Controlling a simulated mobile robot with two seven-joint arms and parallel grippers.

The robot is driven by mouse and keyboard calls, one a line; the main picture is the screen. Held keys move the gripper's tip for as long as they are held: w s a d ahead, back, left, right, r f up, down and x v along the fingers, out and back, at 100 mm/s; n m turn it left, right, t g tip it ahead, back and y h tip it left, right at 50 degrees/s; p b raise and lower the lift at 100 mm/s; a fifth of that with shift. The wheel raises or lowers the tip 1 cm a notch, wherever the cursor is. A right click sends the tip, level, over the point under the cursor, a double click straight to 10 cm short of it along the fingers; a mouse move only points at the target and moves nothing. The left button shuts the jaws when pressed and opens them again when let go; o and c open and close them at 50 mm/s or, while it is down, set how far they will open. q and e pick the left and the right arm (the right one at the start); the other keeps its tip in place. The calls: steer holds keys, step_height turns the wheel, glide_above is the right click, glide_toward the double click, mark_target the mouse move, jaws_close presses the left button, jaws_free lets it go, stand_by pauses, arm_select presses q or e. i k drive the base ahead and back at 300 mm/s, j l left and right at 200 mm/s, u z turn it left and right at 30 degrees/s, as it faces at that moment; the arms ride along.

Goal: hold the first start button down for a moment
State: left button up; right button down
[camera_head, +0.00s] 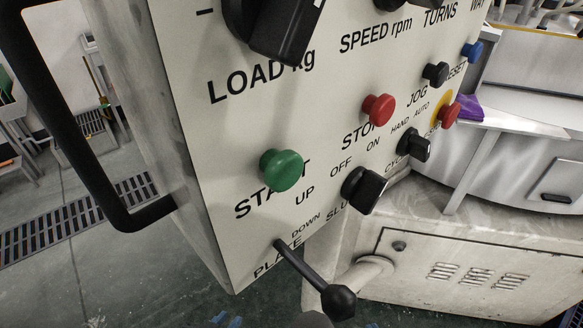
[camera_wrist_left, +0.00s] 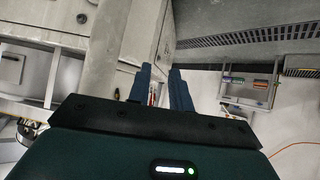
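The green start button (camera_head: 282,170) stands out from the pale control panel (camera_head: 225,180) in the head view, with the START lettering partly hidden behind it. Nothing touches it there. My left gripper (camera_wrist_left: 160,69) shows in the left wrist view as two blue fingers with a gap between them, empty. I cannot make out its fingers in the head view; only a dark rounded shape shows at the bottom edge, and I cannot tell what it is. The start button cannot be made out in the wrist view. My right gripper is not in view.
A red stop button (camera_head: 378,109), a black SLU knob (camera_head: 362,189), a plate lever (camera_head: 315,282) and a red emergency button on yellow (camera_head: 447,115) share the panel. A black handle (camera_head: 90,170) juts out left. A machine base (camera_head: 480,270) stands lower right.

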mark_target(282, 170)
steer(key=k+l+u, duration=0.3)
steer(key=k+u, duration=0.55)
steer(key=k, duration=0.2)
steer(key=k+u, duration=0.45)
steer(key=k+j, duration=0.05)
steer(key=k, duration=0.05)
